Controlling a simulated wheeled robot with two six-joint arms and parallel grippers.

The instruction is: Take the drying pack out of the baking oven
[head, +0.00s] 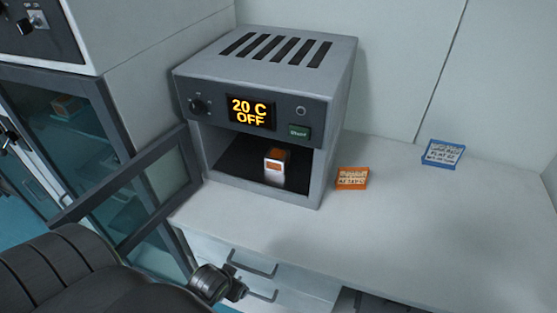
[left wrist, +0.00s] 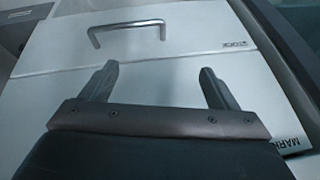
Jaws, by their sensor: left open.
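The baking oven (head: 340,75) is a grey box on the white bench in the head view. Its display reads 20 C OFF. Its door (head: 125,190) stands open, swung out to the left. The drying pack (head: 277,160), a small white block with an orange label, sits on the dark oven floor inside. My left arm comes in at the lower left of the head view, below the door, and the end of it is apart from the oven. In the left wrist view my left gripper (left wrist: 160,82) is open and empty, facing a drawer front with a metal handle (left wrist: 128,30).
A glass-fronted cabinet (head: 50,110) stands at the left. Drawers with handles are below the bench. The bench's right side is mostly clear.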

